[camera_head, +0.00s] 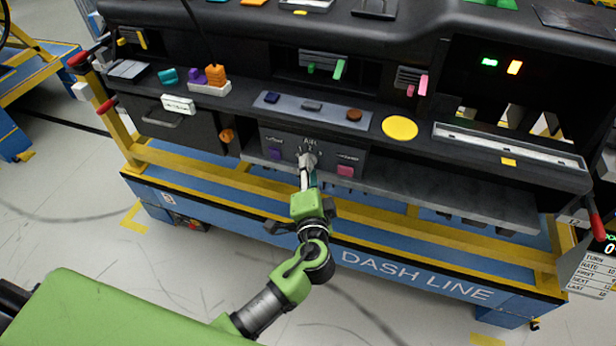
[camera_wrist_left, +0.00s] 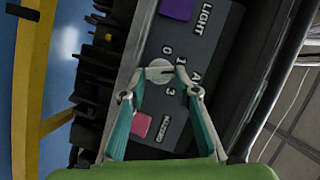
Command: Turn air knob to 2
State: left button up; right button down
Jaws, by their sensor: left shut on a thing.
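The air knob (camera_head: 307,159) is a light grey dial on the dark control panel (camera_head: 284,140) at the middle of the dashboard. Figures, among them 0, 1 and 3, are printed around it. My left gripper (camera_head: 307,168) reaches up to the panel and is shut on the knob. In the left wrist view the knob (camera_wrist_left: 160,72) sits between the fingertips of my gripper (camera_wrist_left: 160,76). The fingers cover part of the dial, so its exact setting cannot be told. My right gripper is not in view.
A purple button (camera_wrist_left: 177,9) marked LIGHT and a pink button (camera_head: 345,171) sit on either side of the knob. A grey ledge (camera_head: 450,200) runs to the right below the panel. A yellow disc (camera_head: 400,128) lies on the shelf above.

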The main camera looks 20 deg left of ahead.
pick_arm(q)
jog(key=shift+d+f+m+t+y+b, duration=0.1)
jog(key=shift+m+t+y+b, duration=0.1)
jog(key=shift+m+b, duration=0.35)
jog(key=shift+f+m+t+y+b, duration=0.1)
jog(key=shift+m+t+b, duration=0.1)
jog(key=shift+m+b, duration=0.35)
jog(key=shift+r, duration=0.1)
jog(key=o, duration=1.1)
jog(key=v, duration=1.2)
